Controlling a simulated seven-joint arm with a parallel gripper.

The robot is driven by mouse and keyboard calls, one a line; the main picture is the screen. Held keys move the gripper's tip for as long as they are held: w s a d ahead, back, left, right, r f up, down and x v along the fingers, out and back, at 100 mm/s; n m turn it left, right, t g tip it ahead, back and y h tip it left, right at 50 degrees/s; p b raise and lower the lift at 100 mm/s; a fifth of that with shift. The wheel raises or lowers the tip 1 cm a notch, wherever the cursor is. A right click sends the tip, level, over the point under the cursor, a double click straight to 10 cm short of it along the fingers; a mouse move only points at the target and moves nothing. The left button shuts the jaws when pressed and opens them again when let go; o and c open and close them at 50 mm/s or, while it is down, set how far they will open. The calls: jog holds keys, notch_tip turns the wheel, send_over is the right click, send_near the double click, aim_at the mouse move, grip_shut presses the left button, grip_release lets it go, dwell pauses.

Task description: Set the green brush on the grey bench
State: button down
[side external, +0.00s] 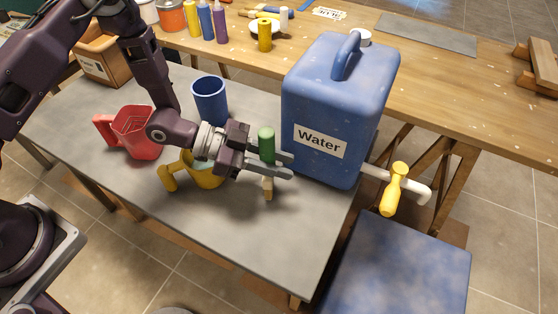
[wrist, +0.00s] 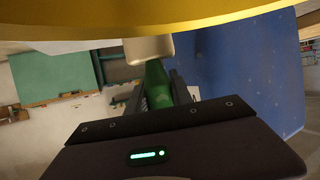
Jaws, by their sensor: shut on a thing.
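My gripper (side external: 283,165) is shut on the green brush (side external: 266,143), just left of the blue water container. The brush is near upright, with its green handle above the fingers and its pale bristle end below them. In the wrist view the green handle (wrist: 157,86) sits between the fingers, with the pale end beyond it. The brush is over the grey bench (side external: 250,235); I cannot tell whether its lower end touches the top.
The blue water container (side external: 318,105), with a yellow-handled tap (side external: 394,188), stands close right. A yellow mug (side external: 205,179) is under my wrist. A red jug (side external: 133,133) and blue cup (side external: 210,101) stand further left and behind. The bench's front is clear.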

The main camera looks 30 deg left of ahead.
jog(key=shift+f, duration=0.1)
jog(key=c, duration=1.1)
grip_release()
jog(key=shift+c, duration=0.2)
jog(key=v, duration=1.2)
